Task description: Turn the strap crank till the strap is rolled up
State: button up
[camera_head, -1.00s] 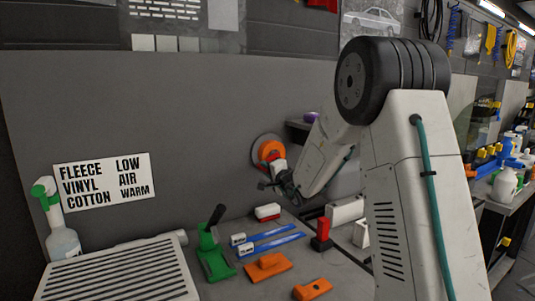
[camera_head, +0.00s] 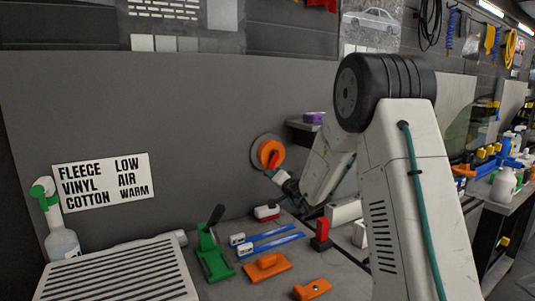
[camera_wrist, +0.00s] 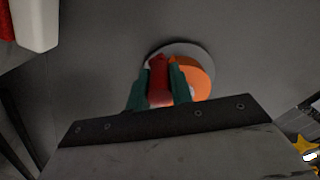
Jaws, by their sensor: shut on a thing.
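The strap crank shows on the grey wall panel in the head view as an orange hub (camera_head: 266,150) with a red handle (camera_head: 274,160), in front of a round grey disc (camera_head: 256,141). In the wrist view the red handle (camera_wrist: 158,78) stands between the green fingers of my gripper (camera_wrist: 160,88), which is shut on it. The orange hub (camera_wrist: 197,76) shows to the right of the fingers, and the grey disc (camera_wrist: 185,48) behind. My gripper (camera_head: 279,176) reaches the crank from the lower right in the head view. I cannot make out the strap itself.
A green-based tool (camera_head: 213,258), blue-handled tools (camera_head: 272,246), orange blocks (camera_head: 266,267) and a red block (camera_head: 320,236) lie on the bench below. A spray bottle (camera_head: 60,238) and a slatted grey unit (camera_head: 115,275) stand left. A purple roll (camera_head: 314,117) sits on a shelf right of the crank.

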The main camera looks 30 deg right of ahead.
jog(key=d+n, duration=0.1)
jog(key=n, duration=0.1)
jog(key=d+n, duration=0.2)
jog(key=d+f+n, duration=0.1)
jog(key=d+n, duration=0.1)
jog(key=shift+w+d, duration=0.1)
jog(key=shift+d, duration=0.15)
jog(key=d+r+n, duration=0.4)
jog(key=n, duration=0.3)
jog(key=shift+d, duration=0.3)
jog(key=shift+d+f, duration=0.1)
jog(key=shift+d, duration=0.05)
dwell(0.3)
